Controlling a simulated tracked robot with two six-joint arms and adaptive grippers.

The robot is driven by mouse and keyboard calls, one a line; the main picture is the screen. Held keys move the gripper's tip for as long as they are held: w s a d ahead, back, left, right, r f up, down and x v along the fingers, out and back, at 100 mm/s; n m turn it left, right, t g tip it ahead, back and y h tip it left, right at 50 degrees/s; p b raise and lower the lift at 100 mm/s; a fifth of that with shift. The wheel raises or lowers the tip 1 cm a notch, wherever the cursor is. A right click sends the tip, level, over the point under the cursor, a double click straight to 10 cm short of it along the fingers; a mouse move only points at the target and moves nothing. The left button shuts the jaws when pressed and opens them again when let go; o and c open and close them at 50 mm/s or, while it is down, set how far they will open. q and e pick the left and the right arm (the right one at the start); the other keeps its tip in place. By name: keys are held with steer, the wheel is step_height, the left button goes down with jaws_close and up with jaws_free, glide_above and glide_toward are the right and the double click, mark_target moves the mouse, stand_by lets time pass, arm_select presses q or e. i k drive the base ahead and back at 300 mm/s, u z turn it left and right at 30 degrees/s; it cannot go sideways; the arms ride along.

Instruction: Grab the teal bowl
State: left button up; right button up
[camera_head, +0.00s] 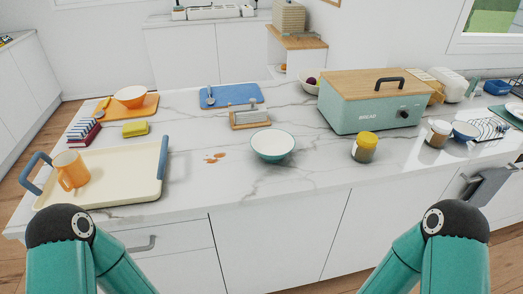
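The teal bowl (273,146) stands upright on the white marble counter, near the middle of its front part. It is white inside with a teal outside, and it looks empty. Parts of my two teal arms with black joints show at the bottom left and bottom right, in front of the counter. Neither gripper shows in this view, and nothing of mine touches the bowl.
A cream tray (120,170) holds an orange mug (71,170). A yellow-lidded jar (365,147) and a teal bread box (365,110) stand to the right. A wood-and-grey block (249,117) lies behind.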

mark_target(272, 145)
steer(key=z, duration=0.55)
steer(key=i, duration=0.15)
steer(key=u, duration=2.5)
steer(key=k, duration=1.35)
steer(key=z, duration=1.1)
steer(key=i, duration=1.1)
steer(key=u, duration=0.05)
